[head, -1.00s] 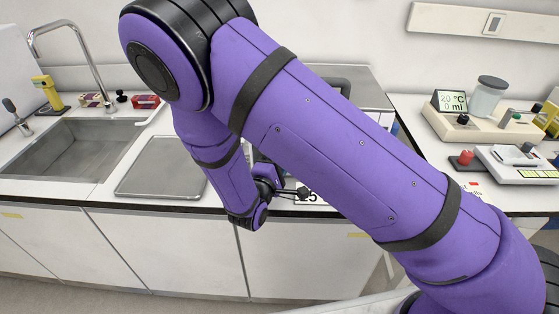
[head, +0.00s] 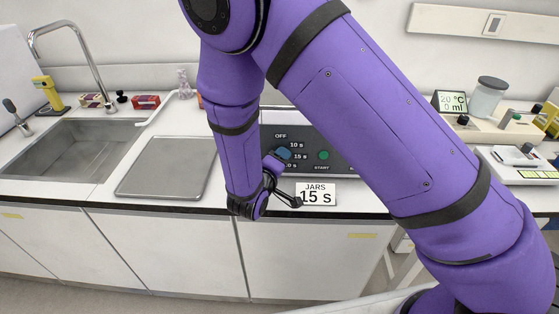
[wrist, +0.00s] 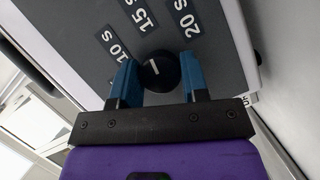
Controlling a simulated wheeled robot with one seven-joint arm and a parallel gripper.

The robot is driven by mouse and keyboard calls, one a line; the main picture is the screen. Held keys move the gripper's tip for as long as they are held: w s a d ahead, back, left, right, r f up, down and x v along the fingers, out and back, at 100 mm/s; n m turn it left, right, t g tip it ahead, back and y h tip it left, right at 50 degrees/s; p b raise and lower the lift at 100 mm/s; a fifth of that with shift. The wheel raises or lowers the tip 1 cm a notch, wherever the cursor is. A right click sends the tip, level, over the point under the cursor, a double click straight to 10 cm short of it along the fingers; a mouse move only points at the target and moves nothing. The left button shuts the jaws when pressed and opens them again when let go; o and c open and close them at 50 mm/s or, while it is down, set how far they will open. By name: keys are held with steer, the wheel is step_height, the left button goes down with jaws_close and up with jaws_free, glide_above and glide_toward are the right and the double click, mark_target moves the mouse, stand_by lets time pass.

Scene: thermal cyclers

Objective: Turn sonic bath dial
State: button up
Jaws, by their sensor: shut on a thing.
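The sonic bath (head: 345,145) has a grey front panel, partly hidden by my arm in the head view. Its dial (wrist: 160,72) is a round black knob with a short white mark, seen in the wrist view below the labels 10 s, 15 s and 20 s. The mark tilts up and left; I cannot tell exactly which label it meets. My gripper (wrist: 159,80) is shut on the dial, one blue finger on each side. In the head view my gripper (head: 283,154) is at the panel's left part, beside the time labels, and covers the dial.
A sign (head: 316,194) reading JARS 15 s stands in front of the bath. A green START button (head: 323,155) is right of the dial. A metal tray (head: 165,167) and a sink (head: 75,150) are to the left. Bench instruments (head: 515,165) stand at the right.

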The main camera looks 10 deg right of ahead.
stand_by(0.4)
steer(key=o, duration=0.9)
steer(key=v, duration=1)
steer(key=shift+s+a, duration=0.25)
steer(key=shift+s, duration=0.1)
steer(key=s+d+r+m+g+h, duration=0.1)
steer(key=s+d+r+m+g, duration=0.15)
steer(key=d+r+g, duration=0.55)
steer(key=s+d+r+m+g, duration=0.1)
steer(key=d+r+m+g, duration=0.3)
steer(key=d+r, duration=0.65)
steer(key=s+d+r+t+y, duration=0.1)
steer(key=s+d+r+y, duration=0.1)
steer(key=s, duration=0.3)
steer(key=s+d+r+t+y, duration=0.1)
steer(key=s+d+r+y, duration=0.2)
steer(key=s+r+y, duration=0.1)
steer(key=s+d+r+m+t+y, duration=0.1)
steer(key=s+d+r+y, duration=0.2)
steer(key=s+r, duration=0.2)
steer(key=shift+s+r+y, duration=0.1)
steer(key=shift+s+y, duration=0.2)
steer(key=shift+s, duration=0.15)
